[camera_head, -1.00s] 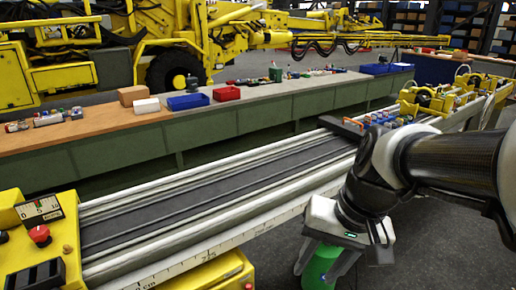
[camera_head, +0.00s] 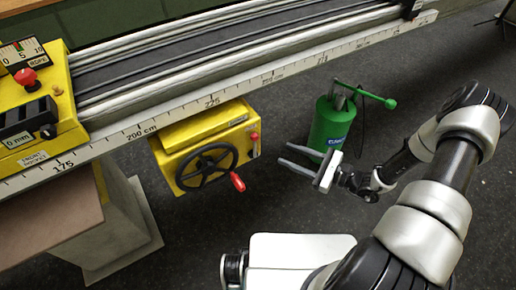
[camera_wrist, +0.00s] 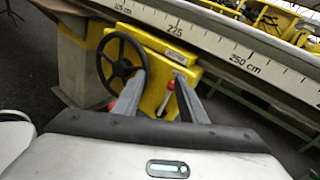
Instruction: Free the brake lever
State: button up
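The brake lever appears to be the short lever with a red knob (camera_head: 254,136) on the right side of the yellow winch box (camera_head: 185,163) under the rail. In the wrist view, the red knob (camera_wrist: 170,86) shows between my fingers, nearer the right one. My gripper (camera_head: 285,155) is open and empty, its fingers pointing left at the box. The fingertips look a little short of the box in the head view. In the wrist view, my gripper (camera_wrist: 161,78) faces the box. Whether the lever is locked cannot be seen.
A black handwheel (camera_head: 206,167) with a red handle (camera_head: 238,182) is on the box front. The rail's scale edge (camera_head: 270,77) runs above. A green cylinder with a lever handle (camera_head: 328,128) stands on the floor behind my gripper. A grey pedestal (camera_head: 120,215) is at left.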

aim_at(255, 147)
notch_tip(255, 147, down, 10)
jog(key=d+m+t+h+b, duration=0.1)
jog(key=m+t+h+b, duration=0.1)
jog(key=m+t, duration=0.35)
jog(key=f+b+x, duration=0.1)
jog(key=x, duration=1.6)
jog(key=shift+a+g+b, duration=0.2)
jog(key=shift+g+b, duration=0.15)
jog(key=shift+b, duration=0.05)
jog(key=shift+w, duration=0.15)
grip_shut()
